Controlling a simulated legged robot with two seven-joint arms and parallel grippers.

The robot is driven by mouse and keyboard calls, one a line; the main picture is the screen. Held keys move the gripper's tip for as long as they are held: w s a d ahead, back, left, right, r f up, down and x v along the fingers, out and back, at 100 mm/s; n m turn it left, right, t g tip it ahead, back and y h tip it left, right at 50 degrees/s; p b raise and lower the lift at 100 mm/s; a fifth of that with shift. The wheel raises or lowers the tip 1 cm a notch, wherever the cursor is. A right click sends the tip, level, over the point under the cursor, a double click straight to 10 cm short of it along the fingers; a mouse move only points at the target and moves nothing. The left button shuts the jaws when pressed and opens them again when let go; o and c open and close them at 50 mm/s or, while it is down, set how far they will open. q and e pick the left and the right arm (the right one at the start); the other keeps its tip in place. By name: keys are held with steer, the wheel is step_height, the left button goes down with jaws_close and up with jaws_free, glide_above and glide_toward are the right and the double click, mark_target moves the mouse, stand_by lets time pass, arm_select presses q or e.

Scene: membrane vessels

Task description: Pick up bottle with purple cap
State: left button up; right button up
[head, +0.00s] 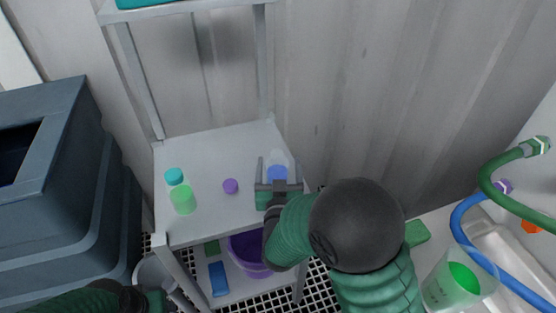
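A small purple cap (230,186) sits on the grey shelf top (225,150); I cannot make out a bottle body under it. To its right stands a clear bottle (278,158) with blue contents and no purple cap visible. My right gripper (277,172) is at this clear bottle, one finger on each side, with gaps that look open. Its body hides the bottle's lower part.
A teal-capped bottle with green contents (183,200) stands at the shelf's left. A purple basin (246,257) and blue block (218,278) are on the lower shelf. A dark bin (60,170) is at left. A green-filled beaker (460,284) and hoses are at right.

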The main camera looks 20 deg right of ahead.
steer(key=shift+s+r, duration=0.25)
steer(key=shift+s, duration=0.05)
steer(key=shift+s+a+r, duration=0.2)
steer(key=shift+s, duration=0.05)
steer(key=shift+a, duration=0.3)
steer(key=shift+c, duration=1.2)
steer(key=shift+w+a+f, duration=0.2)
steer(key=shift+w, duration=0.05)
steer(key=c, duration=0.5)
steer(key=shift+s+d, duration=0.1)
steer(key=shift+d, duration=0.4)
steer(key=c, duration=0.7)
steer(key=shift+c, duration=1.1)
steer(key=shift+a, duration=0.15)
steer(key=shift+a+r, duration=0.1)
